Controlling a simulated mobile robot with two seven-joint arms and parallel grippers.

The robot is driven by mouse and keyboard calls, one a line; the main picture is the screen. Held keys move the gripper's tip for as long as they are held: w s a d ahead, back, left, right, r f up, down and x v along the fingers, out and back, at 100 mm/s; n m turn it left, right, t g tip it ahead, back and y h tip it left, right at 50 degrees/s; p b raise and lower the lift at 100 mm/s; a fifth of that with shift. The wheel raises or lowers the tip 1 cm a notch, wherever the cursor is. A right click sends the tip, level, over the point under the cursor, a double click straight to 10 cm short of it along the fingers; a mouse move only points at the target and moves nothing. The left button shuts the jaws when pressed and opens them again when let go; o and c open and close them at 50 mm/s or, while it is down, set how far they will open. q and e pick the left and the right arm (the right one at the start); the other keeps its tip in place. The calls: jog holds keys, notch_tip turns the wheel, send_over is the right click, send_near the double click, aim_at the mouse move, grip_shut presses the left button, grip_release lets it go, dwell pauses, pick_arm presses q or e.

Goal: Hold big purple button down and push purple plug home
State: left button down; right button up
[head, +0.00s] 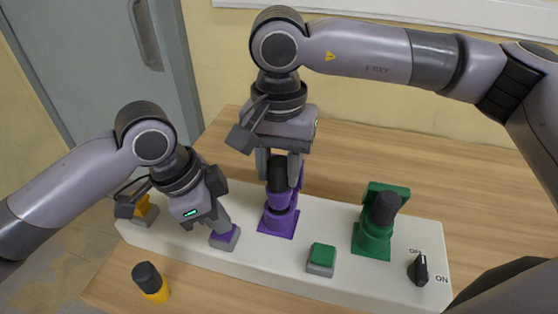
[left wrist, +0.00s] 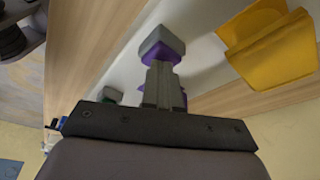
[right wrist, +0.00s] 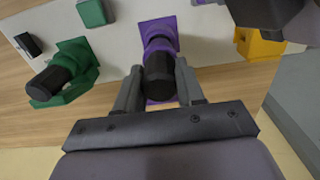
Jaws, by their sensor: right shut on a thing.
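The purple plug, with a black grip (head: 278,172), stands upright at the purple socket (head: 279,222) on the white panel. My right gripper (head: 279,163) is shut on this plug from above; the right wrist view shows the black grip (right wrist: 158,76) between both fingers. How deep the plug sits is hard to see. The big purple button (head: 224,239) on its grey base is left of the socket. My left gripper (head: 222,228) has its fingers together, tips down on the button; the left wrist view shows them against the purple button (left wrist: 161,52). How far it is pressed cannot be told.
A green socket (head: 372,238) with a black-gripped plug, a green button (head: 321,257) and an OFF/ON knob (head: 420,270) are on the right. A yellow socket (head: 146,209) is at the left end. A loose black-and-yellow plug (head: 151,282) is on the wooden table in front.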

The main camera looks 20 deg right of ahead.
aim_at(279, 181)
pick_arm(q)
jog(key=shift+s+f, duration=0.1)
jog(key=shift+f, duration=0.15)
pick_arm(e)
jog(key=shift+f, duration=1.55)
jog(key=o, duration=1.6)
jog(key=shift+r, duration=3.55)
pick_arm(q)
jog(key=shift+r, duration=0.1)
pick_arm(e)
jog(key=shift+r, duration=0.1)
